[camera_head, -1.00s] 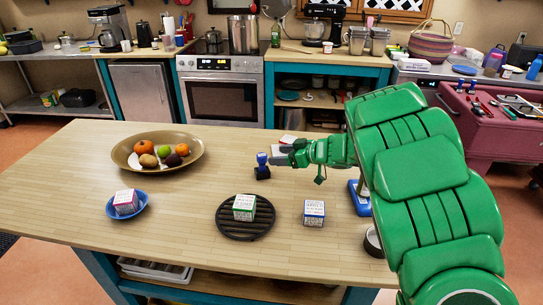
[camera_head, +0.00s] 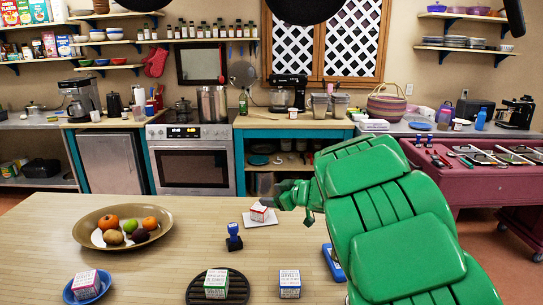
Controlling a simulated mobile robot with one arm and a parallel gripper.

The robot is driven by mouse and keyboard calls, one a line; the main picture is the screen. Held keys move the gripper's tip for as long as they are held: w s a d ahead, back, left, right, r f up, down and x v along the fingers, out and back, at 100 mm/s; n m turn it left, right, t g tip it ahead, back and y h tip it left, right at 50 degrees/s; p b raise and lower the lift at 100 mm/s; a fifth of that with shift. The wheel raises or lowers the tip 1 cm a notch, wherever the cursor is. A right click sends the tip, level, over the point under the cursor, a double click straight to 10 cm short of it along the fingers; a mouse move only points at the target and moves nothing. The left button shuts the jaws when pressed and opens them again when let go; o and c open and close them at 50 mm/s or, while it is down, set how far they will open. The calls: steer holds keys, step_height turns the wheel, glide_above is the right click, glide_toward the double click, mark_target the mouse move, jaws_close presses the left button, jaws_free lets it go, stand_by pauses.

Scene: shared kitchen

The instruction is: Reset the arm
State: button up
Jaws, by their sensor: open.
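My green arm reaches in from the right over the wooden island. My gripper (camera_head: 266,186) is at its far end, small and dark, open, with nothing seen in it. It appears just above and beyond a red-and-white box (camera_head: 258,211) in the picture; depth is hard to judge. That box sits on a white square plate (camera_head: 262,222). A blue stamp-like thing (camera_head: 234,240) stands upright in front of the plate, apart from my gripper.
The island (camera_head: 190,225) also holds a fruit bowl (camera_head: 88,226), a pink-marked box (camera_head: 86,284) in a blue dish, a green-marked box (camera_head: 216,283) on a black trivet, and a blue-marked box (camera_head: 290,284). A blue-based object (camera_head: 333,262) is partly behind my arm.

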steer(key=d+r+m+t+h, duration=0.4)
steer(key=d+r+h, duration=0.2)
steer(key=d+r, duration=0.5)
steer(key=s+d+r+m+g+h, duration=0.1)
steer(key=s+d+r+m+h, duration=0.25)
steer(key=s, duration=0.25)
steer(key=s+d+r+m+g+h, duration=0.1)
steer(key=s+d+r+m+h, duration=0.1)
steer(key=s+d, duration=0.3)
steer(key=s+a+f+g, duration=0.1)
steer(key=s+f+g, duration=0.3)
steer(key=s, duration=1)
steer(key=s+a+f+m+g+y, duration=0.1)
steer(key=s+f+g, duration=0.3)
steer(key=s, duration=1.1)
steer(key=s+a+f+m+g+y, duration=0.1)
steer(key=s+a+f+g, duration=0.1)
steer(key=s+f+g, duration=0.3)
steer(key=s+f, duration=0.4)
steer(key=s, duration=0.5)
steer(key=shift+s, duration=0.3)
steer(key=shift+a+m, duration=0.1)
steer(key=shift+m, duration=0.15)
